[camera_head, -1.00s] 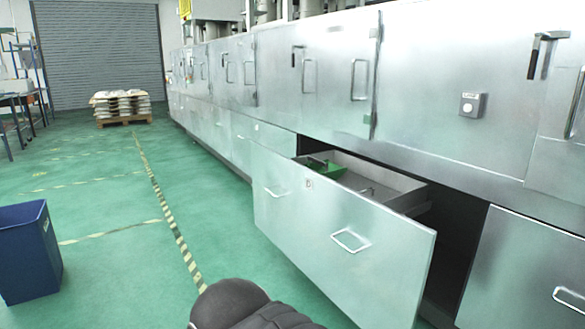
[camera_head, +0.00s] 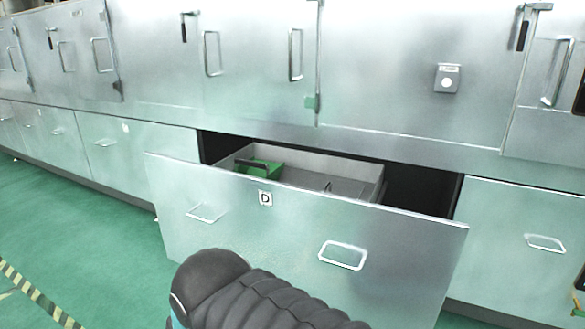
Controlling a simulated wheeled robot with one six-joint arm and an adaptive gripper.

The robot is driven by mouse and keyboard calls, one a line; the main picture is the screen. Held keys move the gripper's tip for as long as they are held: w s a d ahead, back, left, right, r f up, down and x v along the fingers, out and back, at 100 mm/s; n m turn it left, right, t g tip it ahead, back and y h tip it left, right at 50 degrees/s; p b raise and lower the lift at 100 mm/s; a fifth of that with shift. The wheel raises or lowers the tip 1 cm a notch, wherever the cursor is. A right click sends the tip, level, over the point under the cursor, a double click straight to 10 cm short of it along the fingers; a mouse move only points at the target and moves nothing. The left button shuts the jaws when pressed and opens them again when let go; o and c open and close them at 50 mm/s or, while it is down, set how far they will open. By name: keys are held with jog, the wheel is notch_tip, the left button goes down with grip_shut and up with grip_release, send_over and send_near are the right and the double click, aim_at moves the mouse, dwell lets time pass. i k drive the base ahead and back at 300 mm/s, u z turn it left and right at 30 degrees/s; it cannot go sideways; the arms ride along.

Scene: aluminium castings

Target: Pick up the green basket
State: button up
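The green basket (camera_head: 262,169) lies inside an open drawer (camera_head: 300,228) marked D, toward the drawer's left side. Only its upper part shows, with a dark bar, perhaps its handle, along the top; the drawer front hides the rest. A dark ribbed part of my own arm (camera_head: 255,295) shows at the bottom of the view, in front of the drawer. My gripper's fingers are not in view.
The drawer front has two metal handles, one being the right handle (camera_head: 343,255). A closed drawer (camera_head: 530,245) is to the right, and closed cabinet doors (camera_head: 390,70) stand above. Green floor (camera_head: 75,230) is clear at the lower left.

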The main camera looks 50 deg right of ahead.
aim_at(271, 171)
jog(key=z, duration=0.95)
jog(key=i, duration=0.85)
jog(key=z, duration=0.75)
